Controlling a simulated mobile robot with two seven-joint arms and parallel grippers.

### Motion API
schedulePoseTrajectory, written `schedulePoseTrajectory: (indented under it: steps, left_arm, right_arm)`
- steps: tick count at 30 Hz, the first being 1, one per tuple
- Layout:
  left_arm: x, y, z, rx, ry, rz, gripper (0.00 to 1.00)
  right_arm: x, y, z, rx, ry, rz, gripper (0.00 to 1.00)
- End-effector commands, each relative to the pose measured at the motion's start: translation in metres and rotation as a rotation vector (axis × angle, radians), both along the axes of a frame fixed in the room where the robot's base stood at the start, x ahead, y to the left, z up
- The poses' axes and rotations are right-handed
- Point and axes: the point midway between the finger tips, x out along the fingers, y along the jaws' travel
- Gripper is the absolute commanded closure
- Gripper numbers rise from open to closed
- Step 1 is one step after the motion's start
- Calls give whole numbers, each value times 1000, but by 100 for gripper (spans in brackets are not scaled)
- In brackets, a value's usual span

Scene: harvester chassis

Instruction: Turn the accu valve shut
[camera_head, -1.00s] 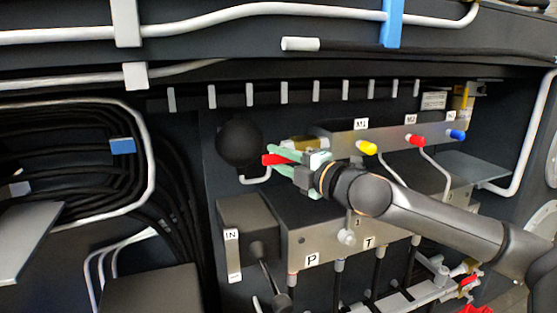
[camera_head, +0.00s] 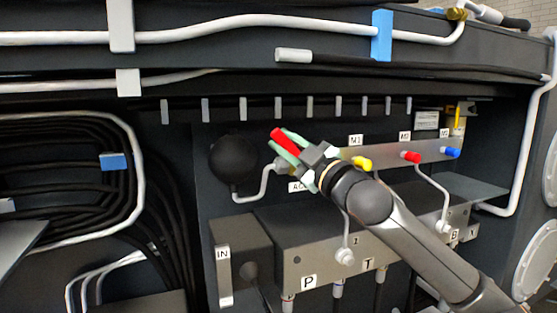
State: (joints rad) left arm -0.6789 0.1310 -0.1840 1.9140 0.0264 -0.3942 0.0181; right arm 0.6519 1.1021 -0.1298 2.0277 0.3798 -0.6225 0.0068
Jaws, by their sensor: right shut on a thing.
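The accu valve's red handle (camera_head: 284,142) shows between the green fingers of my right gripper (camera_head: 287,147), beside the black round accumulator (camera_head: 234,158). The gripper is shut on the handle. The handle slants from upper left to lower right. The valve body (camera_head: 283,166) is mostly hidden behind the gripper. A label starting with "AC" (camera_head: 297,186) shows partly below the gripper. My left gripper is not in view.
Yellow (camera_head: 362,163), red (camera_head: 411,157) and blue (camera_head: 452,152) caps stick out of the manifold to the right. A bent white pipe (camera_head: 262,188) runs below the accumulator. The block with P and T labels (camera_head: 300,262) lies below. Black hoses (camera_head: 70,180) fill the left.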

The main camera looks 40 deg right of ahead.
Motion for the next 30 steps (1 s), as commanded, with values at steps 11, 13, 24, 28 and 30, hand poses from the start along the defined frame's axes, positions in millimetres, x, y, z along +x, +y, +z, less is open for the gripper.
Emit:
schedulePoseTrajectory:
  steps: [11,13,24,28,30]
  left_arm:
    - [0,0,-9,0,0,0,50]
    - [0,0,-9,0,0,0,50]
    - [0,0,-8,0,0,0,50]
    - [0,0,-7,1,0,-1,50]
    - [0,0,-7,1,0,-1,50]
  right_arm:
    - [-6,-25,16,356,-85,2,100]
    - [-7,-30,18,416,-99,2,100]
    - [-12,-50,23,658,-157,1,100]
    - [-13,-54,24,705,-169,0,100]
    - [-13,-56,24,723,-174,0,100]
